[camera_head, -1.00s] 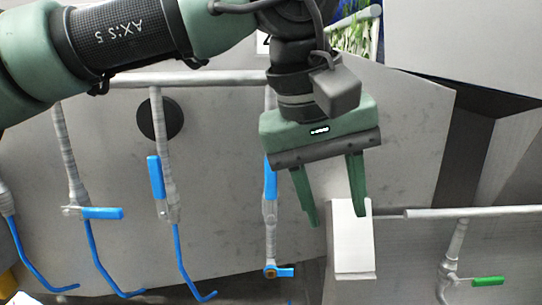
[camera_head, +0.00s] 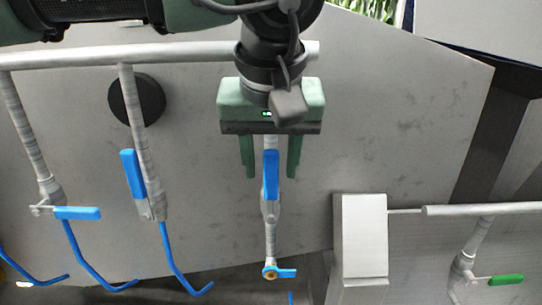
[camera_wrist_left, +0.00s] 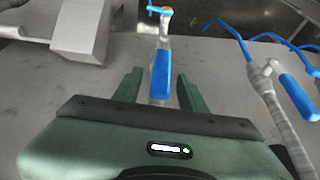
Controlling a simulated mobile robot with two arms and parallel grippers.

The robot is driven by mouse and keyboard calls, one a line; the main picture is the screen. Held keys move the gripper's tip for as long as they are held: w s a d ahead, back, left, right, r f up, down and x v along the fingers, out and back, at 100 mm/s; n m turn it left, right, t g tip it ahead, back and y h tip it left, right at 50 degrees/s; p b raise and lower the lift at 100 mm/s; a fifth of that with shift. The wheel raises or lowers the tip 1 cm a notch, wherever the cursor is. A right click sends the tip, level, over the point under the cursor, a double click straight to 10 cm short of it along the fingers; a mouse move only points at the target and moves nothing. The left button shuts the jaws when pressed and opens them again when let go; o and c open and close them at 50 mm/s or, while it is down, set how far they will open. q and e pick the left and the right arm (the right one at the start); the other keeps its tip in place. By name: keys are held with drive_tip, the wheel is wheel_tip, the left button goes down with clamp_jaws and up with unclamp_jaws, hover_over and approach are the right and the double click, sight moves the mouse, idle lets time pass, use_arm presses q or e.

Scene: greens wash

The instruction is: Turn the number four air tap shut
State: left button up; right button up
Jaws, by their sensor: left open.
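The tap on the rightmost drop pipe of the left-hand rail has a blue lever (camera_head: 271,175) lying in line with its pipe. I see no readable number on it. My left gripper (camera_head: 270,168) is open, with one finger on each side of this lever and visible gaps between. In the left wrist view the same lever (camera_wrist_left: 161,75) stands between the two fingertips (camera_wrist_left: 157,88). Whether the fingers reach down to the lever's depth I cannot tell. My right gripper is out of view.
To the left are a tap with an in-line blue lever (camera_head: 133,175) and one with a crosswise blue lever (camera_head: 77,213). A small blue lever (camera_head: 287,273) sits lower on the same pipe. A pale box (camera_head: 364,235) and a green-levered tap (camera_head: 505,280) are to the right.

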use_arm(q)
drive_tip(key=shift+s, duration=0.2)
drive_tip(key=shift+s+r, duration=0.1)
drive_tip(key=shift+s, duration=0.1)
drive_tip(key=shift+c, duration=0.6)
clamp_jaws()
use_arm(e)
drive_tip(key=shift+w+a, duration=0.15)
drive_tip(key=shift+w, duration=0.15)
